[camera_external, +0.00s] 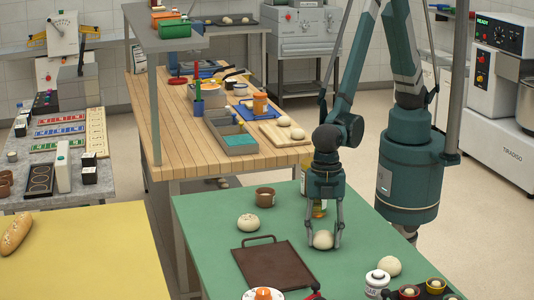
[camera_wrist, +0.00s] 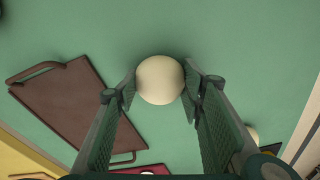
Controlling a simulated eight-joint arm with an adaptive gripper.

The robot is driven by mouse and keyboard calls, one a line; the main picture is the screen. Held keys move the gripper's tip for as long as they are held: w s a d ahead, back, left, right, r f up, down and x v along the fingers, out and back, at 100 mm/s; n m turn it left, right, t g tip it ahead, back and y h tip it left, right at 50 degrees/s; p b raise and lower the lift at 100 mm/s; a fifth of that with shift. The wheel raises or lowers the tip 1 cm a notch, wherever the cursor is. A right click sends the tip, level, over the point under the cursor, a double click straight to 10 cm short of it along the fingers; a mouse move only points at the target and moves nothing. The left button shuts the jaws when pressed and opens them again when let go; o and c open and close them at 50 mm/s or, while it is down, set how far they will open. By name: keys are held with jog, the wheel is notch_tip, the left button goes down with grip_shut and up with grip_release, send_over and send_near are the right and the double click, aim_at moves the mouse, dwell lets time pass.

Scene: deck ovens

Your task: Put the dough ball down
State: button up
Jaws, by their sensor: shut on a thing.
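My gripper (camera_external: 324,237) is low over the green table (camera_external: 205,235), shut on a pale dough ball (camera_external: 323,240). The same dough ball (camera_wrist: 160,80) shows between the two fingers in the wrist view. It is at or very near the table surface; I cannot tell whether it touches. A second dough ball (camera_external: 248,223) lies to the left, and a third (camera_external: 389,266) lies to the right near the front. A brown tray (camera_external: 270,264) with handles lies left of my gripper; it also shows in the wrist view (camera_wrist: 62,98).
A brown pot (camera_external: 265,197) and a jar (camera_external: 320,208) stand behind my gripper. A white canister (camera_external: 376,283) and a holder of small cups (camera_external: 420,291) are at the front right. The green surface between the pot and the tray is partly clear.

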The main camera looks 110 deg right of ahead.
jog(key=shift+f, duration=0.15)
jog(key=o, duration=0.9)
jog(key=shift+c, duration=0.2)
notch_tip(320, 180, up, 12)
jog(key=d+p, duration=0.1)
jog(key=shift+s+d, duration=0.2)
dwell(0.8)
jog(key=shift+d+r, duration=0.1)
jog(key=shift+r, duration=0.1)
